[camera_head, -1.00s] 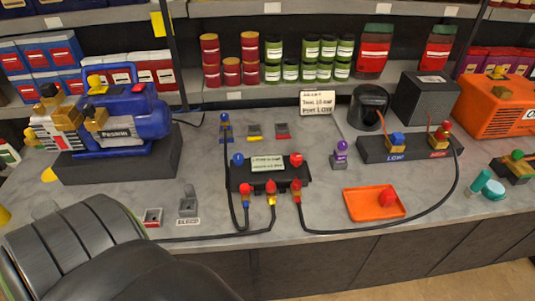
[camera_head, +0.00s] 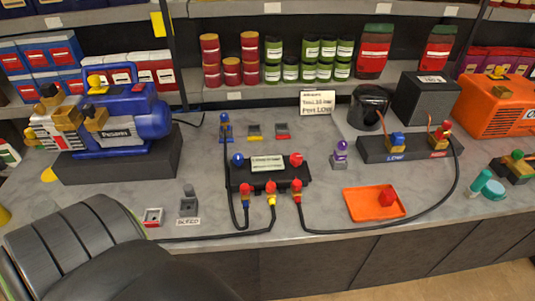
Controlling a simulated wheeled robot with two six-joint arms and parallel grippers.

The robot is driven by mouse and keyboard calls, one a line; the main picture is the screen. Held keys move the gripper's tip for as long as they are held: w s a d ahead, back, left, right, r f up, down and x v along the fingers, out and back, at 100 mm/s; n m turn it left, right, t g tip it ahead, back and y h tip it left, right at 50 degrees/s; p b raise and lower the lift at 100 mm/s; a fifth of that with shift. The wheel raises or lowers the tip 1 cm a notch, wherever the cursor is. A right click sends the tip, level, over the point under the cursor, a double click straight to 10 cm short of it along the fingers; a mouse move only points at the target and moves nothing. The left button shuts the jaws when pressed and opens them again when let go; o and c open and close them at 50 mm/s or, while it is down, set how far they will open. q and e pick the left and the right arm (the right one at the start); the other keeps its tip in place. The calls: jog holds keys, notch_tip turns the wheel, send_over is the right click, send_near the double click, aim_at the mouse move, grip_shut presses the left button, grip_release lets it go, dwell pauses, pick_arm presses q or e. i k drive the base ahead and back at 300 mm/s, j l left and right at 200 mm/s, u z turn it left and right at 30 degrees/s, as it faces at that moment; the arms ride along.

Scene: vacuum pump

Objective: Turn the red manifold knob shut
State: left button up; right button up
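The red manifold knob (camera_head: 296,159) is on the right end of the black manifold block (camera_head: 268,180) on the grey counter. A blue knob (camera_head: 238,159) is on the block's left end, with a pale label between them. Hoses with red-tipped fittings (camera_head: 271,190) join the block's front. How far the red knob is turned cannot be told. Neither gripper shows in the head view.
An orange tray (camera_head: 360,211) with a red cap (camera_head: 387,198) lies right of the manifold. A purple-topped bottle (camera_head: 341,150) stands close to the right. A hose (camera_head: 400,224) loops along the counter's front edge.

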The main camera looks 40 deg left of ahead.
aim_at(296, 159)
jog(key=u, duration=1.25)
